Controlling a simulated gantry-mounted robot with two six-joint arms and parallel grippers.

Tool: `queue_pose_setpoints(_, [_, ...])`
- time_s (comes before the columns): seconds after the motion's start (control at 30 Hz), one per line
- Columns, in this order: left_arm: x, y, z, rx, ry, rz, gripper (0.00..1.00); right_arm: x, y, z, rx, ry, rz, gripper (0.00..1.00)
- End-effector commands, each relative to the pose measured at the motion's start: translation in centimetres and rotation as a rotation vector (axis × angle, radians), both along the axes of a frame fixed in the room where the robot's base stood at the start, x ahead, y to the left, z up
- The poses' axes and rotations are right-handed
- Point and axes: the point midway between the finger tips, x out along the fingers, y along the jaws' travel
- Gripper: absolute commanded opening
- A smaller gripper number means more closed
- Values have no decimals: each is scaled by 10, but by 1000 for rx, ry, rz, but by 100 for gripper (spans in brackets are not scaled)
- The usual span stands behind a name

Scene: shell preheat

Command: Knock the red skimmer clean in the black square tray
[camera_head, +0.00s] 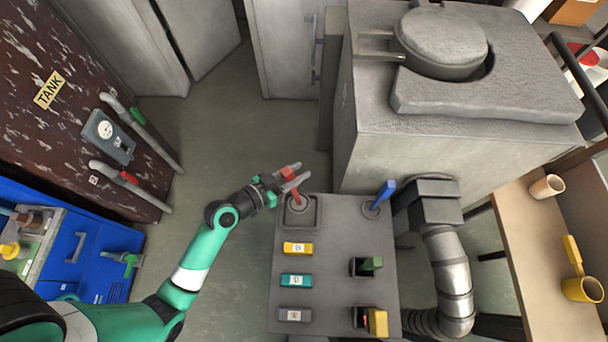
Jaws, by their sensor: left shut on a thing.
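My left gripper (291,180) comes in from the left and is shut on the red skimmer (296,197) by its red handle. The skimmer stands roughly upright, with its lower end over or in the dark square tray (302,225) at the top left corner of the grey table. Whether its head touches the tray cannot be told, and the fingers partly hide the handle. My right gripper is not in view.
On the grey table (334,295), a blue-handled tool (383,193) stands at the top right. Yellow (298,248), teal (296,280) and grey (294,314) labelled blocks line the left side. A large grey furnace (400,150) stands behind, with a metal duct (447,265) at right.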

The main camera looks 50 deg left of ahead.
Motion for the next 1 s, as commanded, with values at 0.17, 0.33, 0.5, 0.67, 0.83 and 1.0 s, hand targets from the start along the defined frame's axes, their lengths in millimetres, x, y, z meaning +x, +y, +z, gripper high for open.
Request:
queue_pose_setpoints(0.17, [1, 0, 1, 0, -3, 0, 0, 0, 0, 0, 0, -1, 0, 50])
queue_pose_setpoints(0.33, [0, 1, -10, 0, -4, 3, 0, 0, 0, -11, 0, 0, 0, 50])
queue_pose_setpoints(0.5, [-2, 3, -29, -1, -4, 8, 0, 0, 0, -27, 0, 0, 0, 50])
queue_pose_setpoints(0.67, [-3, 6, -48, 1, -5, 14, 0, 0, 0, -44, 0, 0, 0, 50])
queue_pose_setpoints(0.83, [-3, 5, -68, 1, -5, 12, 0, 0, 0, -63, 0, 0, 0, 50])
queue_pose_setpoints(1.0, [0, 1, -82, 0, -5, 2, 0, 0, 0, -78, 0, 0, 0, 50])
